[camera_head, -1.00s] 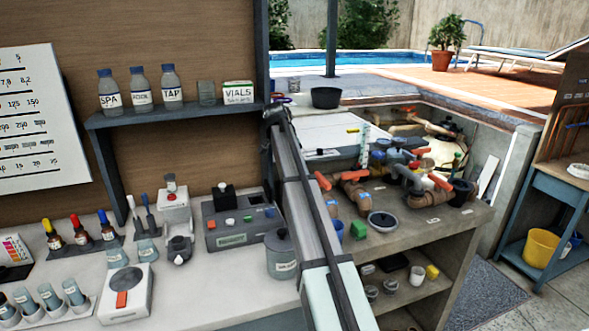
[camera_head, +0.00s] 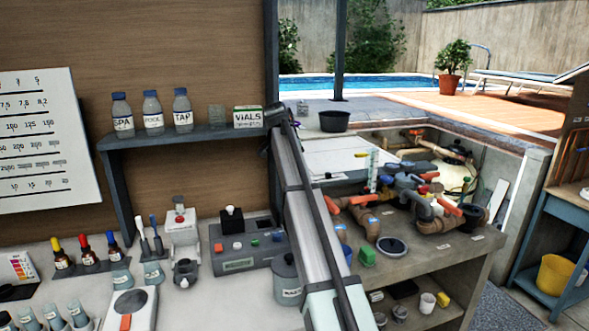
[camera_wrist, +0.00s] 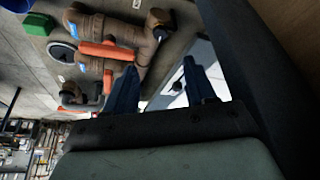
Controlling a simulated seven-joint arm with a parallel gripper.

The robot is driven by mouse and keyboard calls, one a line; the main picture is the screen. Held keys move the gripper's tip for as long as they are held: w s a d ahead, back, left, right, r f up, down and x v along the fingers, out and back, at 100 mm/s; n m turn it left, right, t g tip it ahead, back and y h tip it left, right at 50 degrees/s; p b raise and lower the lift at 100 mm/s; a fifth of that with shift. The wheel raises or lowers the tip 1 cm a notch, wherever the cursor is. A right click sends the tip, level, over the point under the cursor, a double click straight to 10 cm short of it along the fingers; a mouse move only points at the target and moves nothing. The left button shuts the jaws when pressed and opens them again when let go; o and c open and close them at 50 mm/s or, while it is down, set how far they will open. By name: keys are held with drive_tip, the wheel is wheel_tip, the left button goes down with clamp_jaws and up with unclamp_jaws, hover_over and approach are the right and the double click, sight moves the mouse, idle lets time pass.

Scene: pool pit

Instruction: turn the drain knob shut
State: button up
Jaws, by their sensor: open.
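The pipework with orange-red handles stands on the bench at right in the head view. I cannot tell which part is the drain knob. In the wrist view, one orange handle (camera_wrist: 106,50) lies across a brown pipe (camera_wrist: 92,25), left of my gripper (camera_wrist: 164,68). The left finger appears close to the pipe; contact cannot be told. In the head view my arm crosses the middle, and the fingers are not discernible.
A green block (camera_head: 367,256) and a round dark-faced gauge (camera_head: 392,246) sit by the pipes. Bottles and a vials box (camera_head: 248,117) stand on the shelf (camera_head: 200,134). A grey control box (camera_head: 240,246) and a lidded canister (camera_head: 286,278) stand left of my arm.

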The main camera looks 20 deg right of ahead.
drive_tip(key=s+d+f+m+y, duration=0.1)
drive_tip(key=s+d+m, duration=0.15)
drive_tip(key=d, duration=1.55)
drive_tip(key=w+a+n+y, duration=0.1)
drive_tip(key=a+n+y, duration=0.25)
drive_tip(key=n, duration=0.95)
drive_tip(key=w+a+n+y, duration=0.1)
drive_tip(key=a+n+y, duration=0.25)
drive_tip(key=n, duration=0.85)
drive_tip(key=shift+t+h, duration=0.3)
drive_tip(key=x, duration=0.8)
drive_tip(key=a+x, duration=0.1)
drive_tip(key=x, duration=0.4)
drive_tip(key=shift+r, duration=0.1)
